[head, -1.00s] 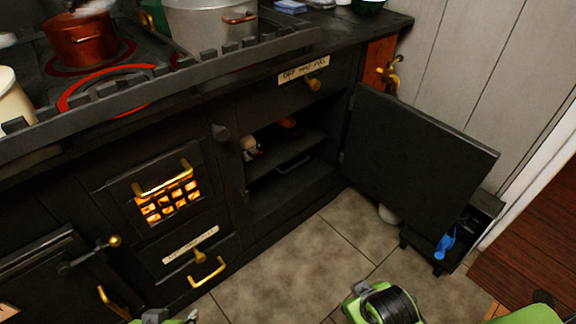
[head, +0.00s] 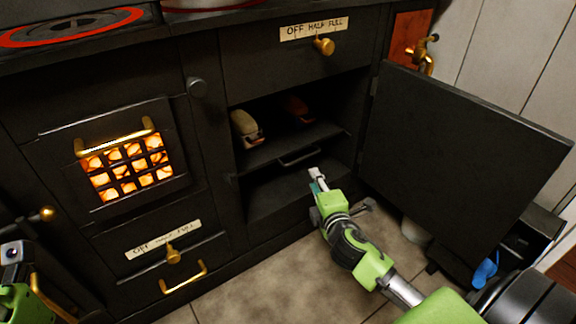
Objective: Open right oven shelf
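The right oven compartment stands open in the head view, its dark door (head: 455,165) swung out to the right. Inside, an oven shelf (head: 290,146) with a handle (head: 299,157) on its front edge carries loaf-like items (head: 246,128). My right gripper (head: 317,180) is in front of the compartment's lower opening, a little below and right of the shelf handle, and appears apart from it. Its fingers are small and seen from behind, so their opening is unclear. Part of my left arm (head: 18,285) shows at the lower left; its fingertips are not visible.
A glowing fire grate (head: 128,165) with a brass handle is left of the compartment. A drawer with a brass handle (head: 184,278) is below it. The open door bounds the right side. A small black stand with a blue item (head: 485,272) is behind it. Tiled floor (head: 255,290) lies in front.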

